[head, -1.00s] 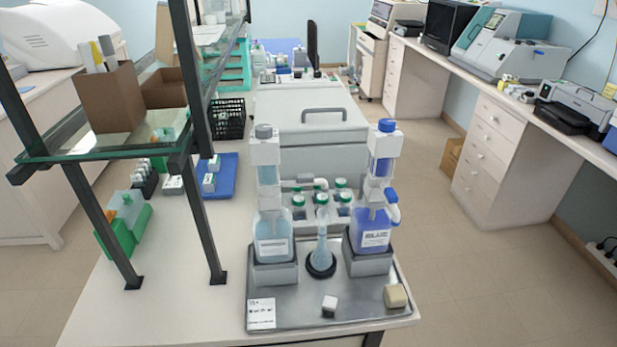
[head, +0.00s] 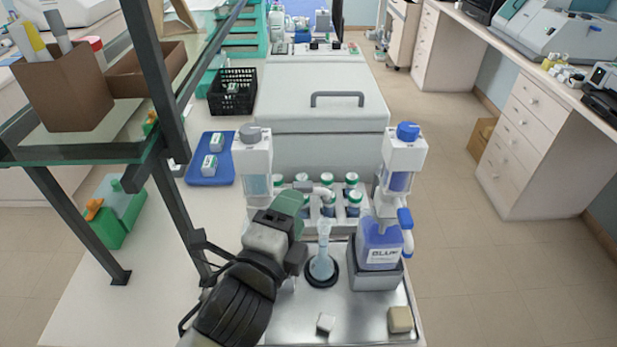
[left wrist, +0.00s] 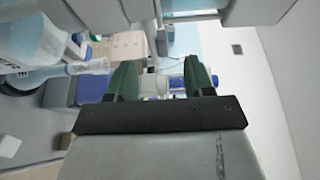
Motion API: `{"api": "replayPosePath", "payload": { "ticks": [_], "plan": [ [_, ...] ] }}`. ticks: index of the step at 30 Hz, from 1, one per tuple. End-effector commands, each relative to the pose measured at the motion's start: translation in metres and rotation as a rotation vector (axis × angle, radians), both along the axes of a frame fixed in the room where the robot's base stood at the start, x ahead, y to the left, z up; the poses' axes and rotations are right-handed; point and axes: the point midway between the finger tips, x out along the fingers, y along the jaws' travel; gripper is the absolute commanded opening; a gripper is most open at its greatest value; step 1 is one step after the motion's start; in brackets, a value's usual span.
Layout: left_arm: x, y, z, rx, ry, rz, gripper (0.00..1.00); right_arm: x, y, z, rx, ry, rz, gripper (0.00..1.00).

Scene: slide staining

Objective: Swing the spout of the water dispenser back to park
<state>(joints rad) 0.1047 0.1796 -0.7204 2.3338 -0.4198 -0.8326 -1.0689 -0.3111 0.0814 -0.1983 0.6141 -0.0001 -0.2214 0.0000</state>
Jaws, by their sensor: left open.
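The water dispenser (head: 253,160) stands at the left of the metal tray, upright, with a grey cap. Its pale spout (head: 318,188) points right, above the glass flask (head: 322,255). My left gripper (head: 289,202) is beside the dispenser, just below and left of the spout; it hides the water bottle in the head view. Its green fingers (left wrist: 160,78) are apart in the left wrist view, and nothing is visibly held. The blue dispenser's white and blue body shows beyond the gap. Contact with the spout cannot be told. My right gripper is not in view.
The blue dispenser (head: 404,158) stands at the tray's right, with a blue bottle (head: 380,245). Several green-capped bottles (head: 352,202) stand behind the flask. A white cube (head: 325,323) and a beige block (head: 400,319) lie at the tray's front. A dark shelf post (head: 157,75) rises at left.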

Motion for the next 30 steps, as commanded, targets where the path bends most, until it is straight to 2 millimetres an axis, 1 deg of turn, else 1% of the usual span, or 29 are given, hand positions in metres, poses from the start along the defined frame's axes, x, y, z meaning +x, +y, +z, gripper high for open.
{"api": "replayPosePath", "payload": {
  "ticks": [1, 4, 7, 9, 12, 14, 17, 23, 26, 30],
  "plan": [
    [0.011, -0.005, 0.003, -0.001, 0.0, 0.001, 0.52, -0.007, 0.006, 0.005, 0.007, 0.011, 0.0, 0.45],
    [0.028, -0.012, 0.003, -0.001, 0.0, 0.001, 0.52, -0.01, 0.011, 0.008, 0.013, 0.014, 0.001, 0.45],
    [0.043, -0.018, 0.002, -0.002, 0.002, 0.001, 0.52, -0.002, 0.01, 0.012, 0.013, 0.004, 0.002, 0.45],
    [0.051, -0.021, 0.002, -0.002, 0.002, 0.001, 0.52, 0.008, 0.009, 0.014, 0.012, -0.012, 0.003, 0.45],
    [0.058, -0.025, 0.001, -0.002, 0.003, 0.001, 0.52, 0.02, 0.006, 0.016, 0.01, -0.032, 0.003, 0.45],
    [0.061, -0.026, 0.001, -0.002, 0.002, 0.0, 0.52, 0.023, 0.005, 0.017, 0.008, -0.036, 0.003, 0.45],
    [0.063, -0.027, 0.001, -0.002, 0.002, 0.0, 0.52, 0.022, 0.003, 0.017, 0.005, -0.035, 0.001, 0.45],
    [0.063, -0.026, 0.0, -0.002, 0.002, 0.0, 0.52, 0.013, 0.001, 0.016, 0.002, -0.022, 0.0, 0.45],
    [0.063, -0.026, 0.0, -0.002, 0.003, 0.0, 0.38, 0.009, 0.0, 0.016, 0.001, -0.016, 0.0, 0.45],
    [0.062, -0.026, 0.0, -0.002, 0.003, 0.0, 0.17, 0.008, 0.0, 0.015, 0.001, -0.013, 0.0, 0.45]
  ]
}}
